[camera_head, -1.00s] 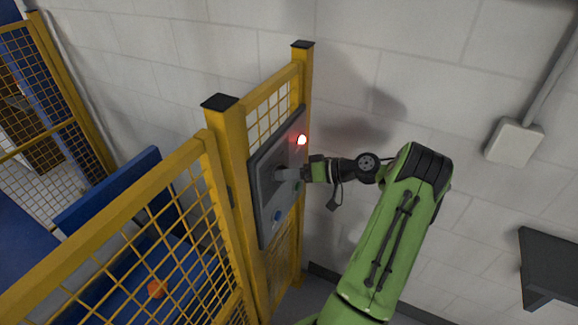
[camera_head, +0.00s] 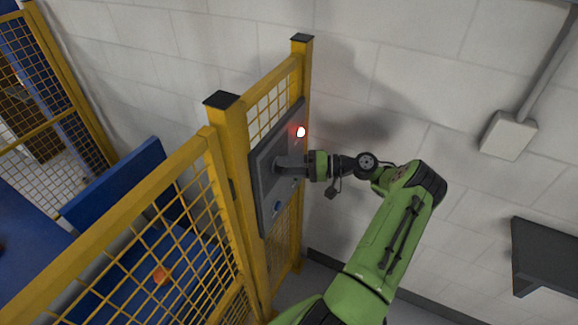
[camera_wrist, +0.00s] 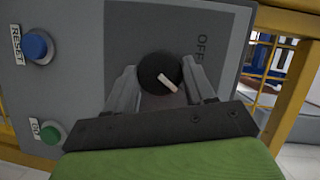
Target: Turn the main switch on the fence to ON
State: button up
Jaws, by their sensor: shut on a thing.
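The main switch is a round black knob (camera_wrist: 157,70) with a white pointer bar, on a grey panel (camera_wrist: 75,85) that shows sideways in the wrist view. The bar slants toward the lower right, and an OFF label (camera_wrist: 200,45) lies to the upper right of the knob. My gripper (camera_wrist: 161,78) has one finger on each side of the knob and is shut on it. In the head view my gripper (camera_head: 284,164) reaches the fence panel (camera_head: 263,150) from the right and hides the knob. No ON label is visible.
A blue RESET button (camera_wrist: 37,46) and a green button (camera_wrist: 49,133) sit beside the switch. A red lamp (camera_head: 301,132) glows on the panel. Yellow fence posts (camera_head: 232,165) and mesh stand left, a white wall (camera_head: 420,70) behind, a dark shelf (camera_head: 545,260) right.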

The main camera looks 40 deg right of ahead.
dwell(0.4)
jog(key=o, duration=1.1)
jog(key=shift+c, duration=0.2)
jog(key=b+v, duration=0.2)
jog(key=v, duration=1.4)
jog(key=shift+b, duration=0.3)
jog(key=shift+w+f, duration=0.1)
